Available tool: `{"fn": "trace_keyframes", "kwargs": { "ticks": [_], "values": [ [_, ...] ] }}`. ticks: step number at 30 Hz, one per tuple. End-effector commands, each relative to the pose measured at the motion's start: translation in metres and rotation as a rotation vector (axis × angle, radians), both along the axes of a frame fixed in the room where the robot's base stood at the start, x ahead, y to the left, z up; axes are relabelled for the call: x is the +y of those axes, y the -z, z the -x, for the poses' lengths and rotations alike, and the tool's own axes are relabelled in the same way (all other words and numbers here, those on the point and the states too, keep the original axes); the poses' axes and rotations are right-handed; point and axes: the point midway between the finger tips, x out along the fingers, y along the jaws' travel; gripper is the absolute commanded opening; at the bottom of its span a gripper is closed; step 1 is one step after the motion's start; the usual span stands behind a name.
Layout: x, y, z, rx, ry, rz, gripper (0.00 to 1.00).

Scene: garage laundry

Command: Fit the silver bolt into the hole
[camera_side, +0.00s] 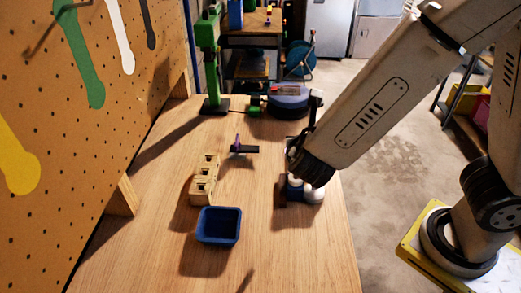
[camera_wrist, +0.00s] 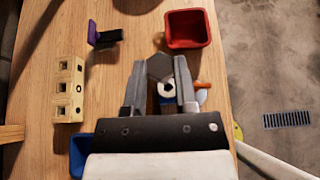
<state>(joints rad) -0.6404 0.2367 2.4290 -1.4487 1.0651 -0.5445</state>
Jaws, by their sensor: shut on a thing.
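My gripper (camera_wrist: 161,66) points down over the right part of the table. In the wrist view its two grey fingers are closed on a grey, six-sided piece, which looks like the head of the silver bolt (camera_wrist: 159,68). The rest of the bolt is hard to make out. The tan block (camera_side: 204,181) with several openings stands left of my gripper, apart from it. It also shows in the wrist view (camera_wrist: 68,90), with dark square and round openings. In the side view my wrist hides most of the fingers and the bolt.
A blue bin (camera_side: 218,226) stands in front of the block. A red bin (camera_wrist: 187,28) lies beyond the fingertips. A purple and black piece (camera_side: 243,149) sits behind the block. A green stand (camera_side: 210,60) is at the back. A pegboard (camera_side: 60,150) borders the left.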

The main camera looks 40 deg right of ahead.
Motion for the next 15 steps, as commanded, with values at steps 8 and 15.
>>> {"fn": "trace_keyframes", "kwargs": {
  "ticks": [8,15],
  "values": [
    [0.013,-0.001,-0.017,-0.003,0.001,0.003,0.00],
    [0.040,-0.003,-0.051,-0.007,0.002,0.005,0.00]
  ]
}}
